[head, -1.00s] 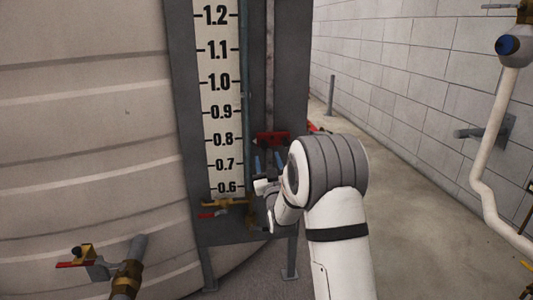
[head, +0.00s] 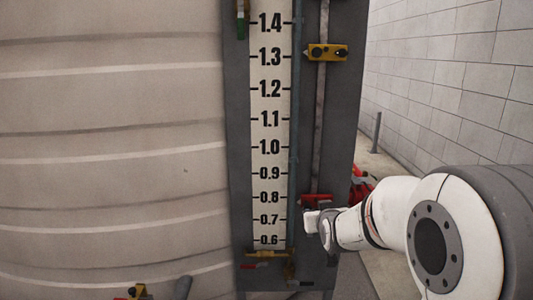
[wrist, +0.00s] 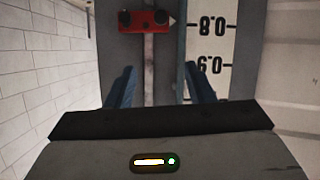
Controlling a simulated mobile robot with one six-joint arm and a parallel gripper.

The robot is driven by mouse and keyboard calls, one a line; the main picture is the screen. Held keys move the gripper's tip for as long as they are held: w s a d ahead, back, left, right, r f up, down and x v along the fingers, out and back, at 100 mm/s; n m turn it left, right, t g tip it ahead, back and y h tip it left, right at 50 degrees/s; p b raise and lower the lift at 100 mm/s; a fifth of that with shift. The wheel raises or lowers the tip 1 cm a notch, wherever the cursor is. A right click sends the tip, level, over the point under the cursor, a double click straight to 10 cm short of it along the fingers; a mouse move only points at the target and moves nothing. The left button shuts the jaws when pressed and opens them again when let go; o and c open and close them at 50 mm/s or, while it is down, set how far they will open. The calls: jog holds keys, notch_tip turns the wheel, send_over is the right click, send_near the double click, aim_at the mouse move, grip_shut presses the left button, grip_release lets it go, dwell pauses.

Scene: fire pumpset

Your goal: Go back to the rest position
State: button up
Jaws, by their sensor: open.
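My gripper (wrist: 158,82) is open in the wrist view, with its two blue fingers apart and nothing between them. Beyond the fingers are a grey board (wrist: 115,45) with a vertical metal rail and, farther out along it, a red slider block (wrist: 145,21) with dark knobs. The wrist picture shows the scale upside down. In the head view my white arm reaches in from the lower right, and its wrist end is just below the red slider block (head: 316,200). The fingers cannot be made out there. I cannot tell whether the gripper touches anything.
The white level scale (head: 270,130) runs up the board beside a large ribbed tank (head: 110,130). A yellow slider block (head: 327,53) sits higher on the rail. Brass valve fittings (head: 270,256) are at the scale's foot. A block wall (head: 450,80) stands right, with floor between.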

jog(key=s+r+g+p, duration=0.3)
jog(key=s+r+p, duration=0.1)
jog(key=s, duration=0.6)
jog(key=s+r+g+p, duration=0.4)
jog(key=s+p, duration=0.2)
jog(key=s, duration=0.5)
jog(key=s+r+m+g+p, duration=0.1)
jog(key=s+r+g+p, duration=0.3)
jog(key=s, duration=0.7)
jog(key=shift+s+r+p, duration=0.15)
jog(key=shift+r+p, duration=0.1)
jog(key=shift+p, duration=0.3)
